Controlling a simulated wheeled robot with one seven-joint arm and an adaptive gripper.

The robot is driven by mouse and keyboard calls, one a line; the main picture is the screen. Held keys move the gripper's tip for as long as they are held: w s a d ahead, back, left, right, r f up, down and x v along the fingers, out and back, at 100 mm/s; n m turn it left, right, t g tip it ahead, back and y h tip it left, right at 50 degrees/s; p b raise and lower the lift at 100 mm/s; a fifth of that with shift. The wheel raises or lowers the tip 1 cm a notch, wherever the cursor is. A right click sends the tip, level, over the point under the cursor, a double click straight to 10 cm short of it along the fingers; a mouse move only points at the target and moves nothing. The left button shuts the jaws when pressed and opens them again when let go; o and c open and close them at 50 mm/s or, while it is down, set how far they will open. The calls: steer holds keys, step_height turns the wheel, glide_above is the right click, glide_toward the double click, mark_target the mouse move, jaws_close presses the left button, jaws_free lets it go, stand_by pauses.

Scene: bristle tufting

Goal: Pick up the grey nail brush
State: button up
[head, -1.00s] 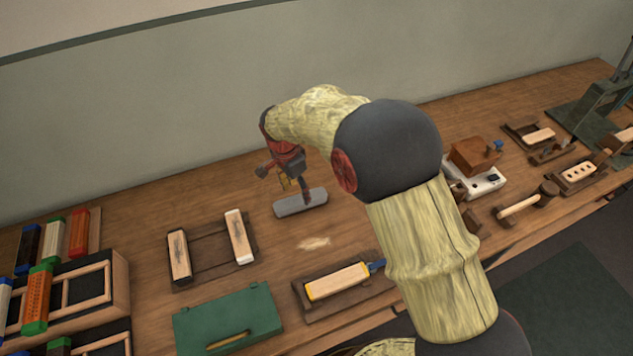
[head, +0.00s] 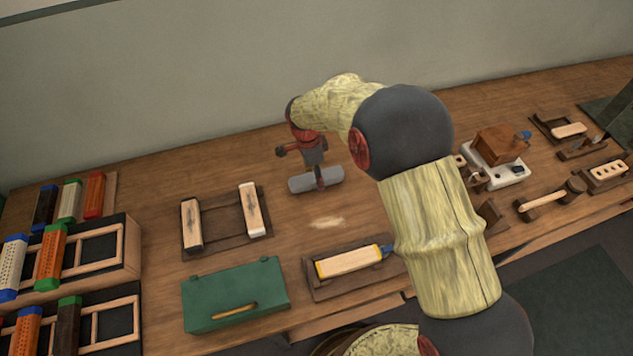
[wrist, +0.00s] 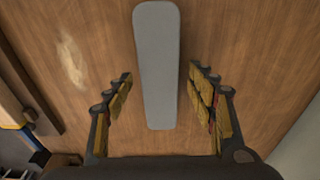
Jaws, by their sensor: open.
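The grey nail brush (head: 302,184) is a long, rounded grey block lying on the wooden bench, below my gripper in the head view. My gripper (head: 320,180) points down over it; one finger hides part of its middle. In the wrist view the brush (wrist: 158,70) runs lengthwise between the two fingers of my gripper (wrist: 160,82). The fingers are spread, one on each side, with a gap to the brush on both sides. The gripper is open and holds nothing. Whether the fingertips reach down to the brush's height is unclear.
A wooden rack with two blocks (head: 227,252) stands left of the brush. A green box (head: 240,290) and a tray with a yellow-edged block (head: 310,292) lie in front. A pale dust patch (head: 327,222) marks the bench. The wall (head: 200,80) rises behind.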

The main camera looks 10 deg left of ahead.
steer(key=shift+f, duration=0.5)
steer(key=shift+c, duration=0.9)
steer(key=c, duration=1.1)
steer(key=shift+r, duration=0.1)
steer(key=shift+c, duration=0.6)
